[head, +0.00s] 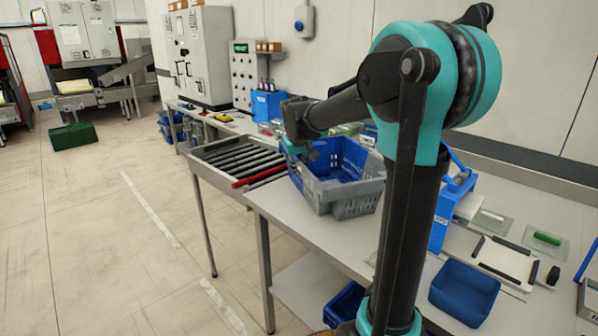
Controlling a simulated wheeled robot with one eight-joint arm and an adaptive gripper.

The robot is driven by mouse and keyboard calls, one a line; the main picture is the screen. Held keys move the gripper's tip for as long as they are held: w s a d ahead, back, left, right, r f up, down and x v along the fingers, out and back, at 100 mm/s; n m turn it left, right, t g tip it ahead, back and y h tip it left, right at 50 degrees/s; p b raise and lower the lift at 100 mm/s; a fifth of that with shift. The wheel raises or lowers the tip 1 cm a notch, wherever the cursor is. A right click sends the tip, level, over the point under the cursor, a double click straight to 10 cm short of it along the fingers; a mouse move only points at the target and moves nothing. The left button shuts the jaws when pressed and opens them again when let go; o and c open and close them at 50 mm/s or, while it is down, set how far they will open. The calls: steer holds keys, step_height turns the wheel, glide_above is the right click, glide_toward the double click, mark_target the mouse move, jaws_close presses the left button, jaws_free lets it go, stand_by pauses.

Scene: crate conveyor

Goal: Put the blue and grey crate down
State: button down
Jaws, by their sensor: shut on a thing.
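The blue and grey crate (347,204) is in the middle of the head view, over the left end of the grey table, next to the roller conveyor (235,157). Its inside is blue and its near side and corner are grey. My gripper (303,152) is at the crate's far left rim and is shut on it. The fingertips are small and partly hidden by my arm. The crate looks roughly level. I cannot tell whether its bottom touches the table.
The conveyor has dark rollers and one red roller at its table end. A blue bin (464,292), a white tray (504,260) and a green-handled tool (547,239) lie on the table at right. Blue crates sit below. A green box (74,136) is on the floor at far left.

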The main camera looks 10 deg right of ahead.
steer(key=shift+f, duration=0.45)
steer(key=c, duration=1.5)
jaws_free()
steer(key=shift+s+r, duration=0.1)
